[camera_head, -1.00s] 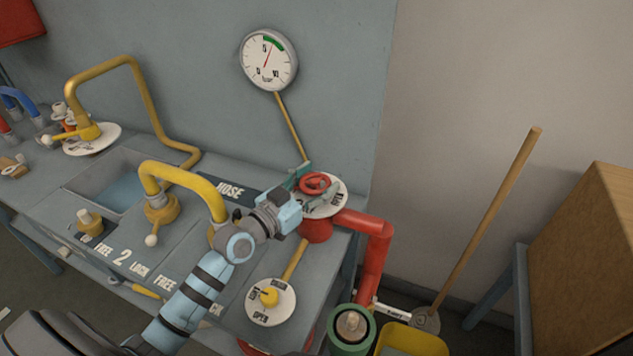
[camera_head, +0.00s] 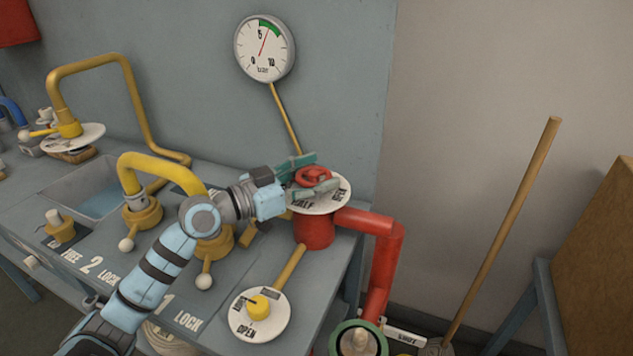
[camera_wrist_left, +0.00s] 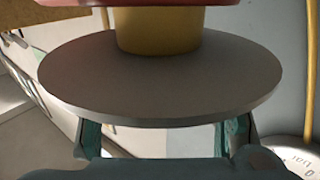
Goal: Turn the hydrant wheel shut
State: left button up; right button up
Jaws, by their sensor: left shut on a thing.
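The red hydrant wheel (camera_head: 313,175) sits on top of the red hydrant post (camera_head: 316,231), above a round pale plate (camera_head: 329,203) lettered HALF and OPEN. My left gripper (camera_head: 307,176) reaches in from the left, with one teal finger on the far side of the wheel and one on the near side, shut on it. The fingers cover part of the wheel. My right gripper is not in view.
A pressure gauge (camera_head: 264,48) hangs on the wall, its needle pointing up toward the green band. Yellow pipes (camera_head: 165,165) and a lower OPEN dial (camera_head: 259,313) stand near my left arm. A red pipe (camera_head: 384,265) drops at the right, beside a leaning wooden handle (camera_head: 505,225).

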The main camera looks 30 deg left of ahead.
aim_at(315, 173)
pick_arm(q)
jog(key=o, duration=1.2)
jog(key=shift+f, duration=0.1)
notch_tip(315, 173, up, 10)
jog(key=shift+r, duration=0.1)
